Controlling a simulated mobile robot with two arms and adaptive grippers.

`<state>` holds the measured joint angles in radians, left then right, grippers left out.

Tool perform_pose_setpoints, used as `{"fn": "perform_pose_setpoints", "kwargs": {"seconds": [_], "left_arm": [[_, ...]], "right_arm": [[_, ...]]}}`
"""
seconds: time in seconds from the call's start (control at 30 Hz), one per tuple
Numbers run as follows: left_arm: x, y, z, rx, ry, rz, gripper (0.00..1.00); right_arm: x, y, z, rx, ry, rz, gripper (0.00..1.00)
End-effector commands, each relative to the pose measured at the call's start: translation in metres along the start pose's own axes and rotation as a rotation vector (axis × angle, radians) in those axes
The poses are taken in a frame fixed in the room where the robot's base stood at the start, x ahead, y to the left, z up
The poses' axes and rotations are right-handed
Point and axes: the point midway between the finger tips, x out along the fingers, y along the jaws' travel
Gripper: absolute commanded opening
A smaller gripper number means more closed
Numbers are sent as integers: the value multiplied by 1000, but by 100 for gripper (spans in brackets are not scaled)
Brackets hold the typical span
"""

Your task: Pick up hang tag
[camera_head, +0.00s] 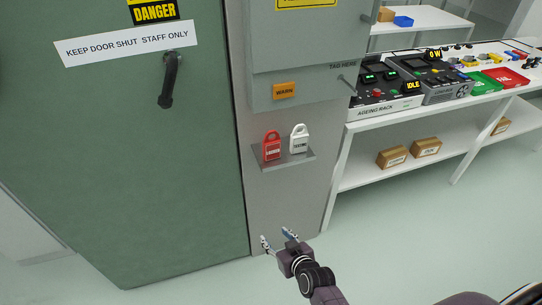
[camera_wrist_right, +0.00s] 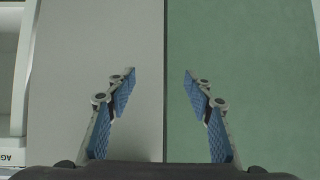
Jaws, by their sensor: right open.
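Two padlock-shaped tags stand side by side on a small grey ledge (camera_head: 287,160) on the grey panel: a red tag (camera_head: 271,150) with a pale label, and a white tag (camera_head: 299,143) with dark lettering too small to read. I cannot tell which one is the hang tag. My right gripper (camera_head: 277,237) is open and empty, well below the ledge and in front of the lower panel. The right wrist view shows its blue-padded fingers (camera_wrist_right: 158,72) spread, with nothing between them and no tag in sight. My left gripper is not in view.
A green door (camera_head: 150,180) with a dark handle (camera_head: 170,80) is at left. A white bench (camera_head: 400,109) with devices stands at right.

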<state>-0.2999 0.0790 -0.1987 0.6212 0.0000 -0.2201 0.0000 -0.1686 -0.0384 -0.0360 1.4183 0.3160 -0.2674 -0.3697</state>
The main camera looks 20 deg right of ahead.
Motion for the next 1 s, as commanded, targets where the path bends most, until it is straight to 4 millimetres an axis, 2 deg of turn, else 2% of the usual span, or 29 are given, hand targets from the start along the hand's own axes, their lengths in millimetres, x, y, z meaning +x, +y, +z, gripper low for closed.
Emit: {"fn": "perform_pose_setpoints", "kwargs": {"seconds": [0.03,0.1,0.2,0.3,0.33,0.43,0.57,1.0], "left_arm": [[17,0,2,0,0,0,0],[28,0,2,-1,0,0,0],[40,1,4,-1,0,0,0],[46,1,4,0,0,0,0],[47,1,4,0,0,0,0],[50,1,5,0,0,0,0],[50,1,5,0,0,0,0],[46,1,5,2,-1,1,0]], "right_arm": [[5,5,-42,5,96,8,48],[-2,13,-101,4,217,21,48],[-24,23,-173,1,367,39,48],[-46,31,-219,-7,468,54,48],[-51,32,-228,-8,490,58,48],[-65,36,-251,-12,543,68,48],[-71,38,-264,-15,570,72,48],[-34,44,-288,-15,570,72,48]]}}
